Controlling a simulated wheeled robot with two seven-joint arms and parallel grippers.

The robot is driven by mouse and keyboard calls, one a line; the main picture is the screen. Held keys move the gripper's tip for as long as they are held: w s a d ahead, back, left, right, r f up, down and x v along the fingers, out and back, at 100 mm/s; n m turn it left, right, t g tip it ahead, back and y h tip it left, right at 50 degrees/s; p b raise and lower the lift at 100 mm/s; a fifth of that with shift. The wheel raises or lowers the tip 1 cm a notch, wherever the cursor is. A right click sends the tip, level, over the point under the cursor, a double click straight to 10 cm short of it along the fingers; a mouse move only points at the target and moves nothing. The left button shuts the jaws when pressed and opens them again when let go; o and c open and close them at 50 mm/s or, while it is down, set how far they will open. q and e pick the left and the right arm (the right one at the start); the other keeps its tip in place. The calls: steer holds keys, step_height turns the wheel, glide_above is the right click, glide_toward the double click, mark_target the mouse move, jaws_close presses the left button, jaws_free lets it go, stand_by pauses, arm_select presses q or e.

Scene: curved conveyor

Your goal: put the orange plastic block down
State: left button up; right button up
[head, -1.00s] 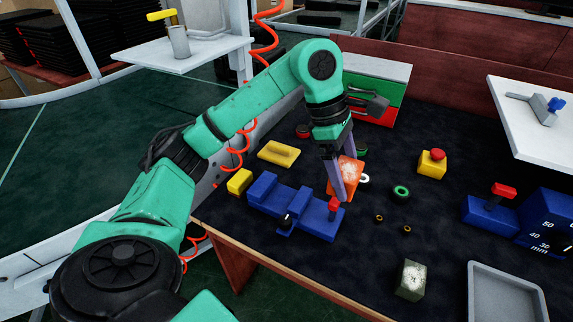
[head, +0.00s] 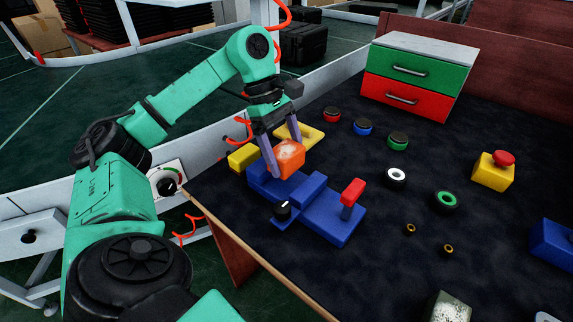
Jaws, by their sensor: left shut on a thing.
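The orange plastic block (head: 289,157) has a pale worn patch on top. It is between the fingers of my left gripper (head: 284,156), which is shut on it. The block shows over the far left part of the blue fixture (head: 330,217); I cannot tell whether it touches the fixture. The fixture carries a red lever (head: 352,192) and a black knob (head: 283,209). My right gripper is not in view.
A yellow tray-like piece (head: 308,132) and a yellow block (head: 243,158) lie close to the gripper. Several round buttons or rings, such as a white one (head: 396,177), lie to the right. A drawer unit (head: 418,73) stands behind.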

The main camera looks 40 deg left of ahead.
mark_target(278, 145)
arm_select(q)
step_height(278, 145, down, 4)
steer(key=shift+f+b, duration=0.1)
steer(key=shift+b, duration=0.35)
steer(key=shift+f, duration=0.1)
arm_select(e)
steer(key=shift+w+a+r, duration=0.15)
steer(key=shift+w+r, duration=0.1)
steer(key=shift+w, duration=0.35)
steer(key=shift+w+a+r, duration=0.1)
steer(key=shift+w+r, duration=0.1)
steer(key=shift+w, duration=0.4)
arm_select(q)
steer(key=shift+f, duration=0.1)
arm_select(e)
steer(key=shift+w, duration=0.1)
arm_select(q)
steer(key=o, duration=1.2)
steer(key=p+v, duration=0.2)
steer(key=v, duration=0.4)
steer(key=shift+r, duration=0.4)
steer(key=shift+a+r, duration=0.3)
steer(key=shift+r, duration=0.1)
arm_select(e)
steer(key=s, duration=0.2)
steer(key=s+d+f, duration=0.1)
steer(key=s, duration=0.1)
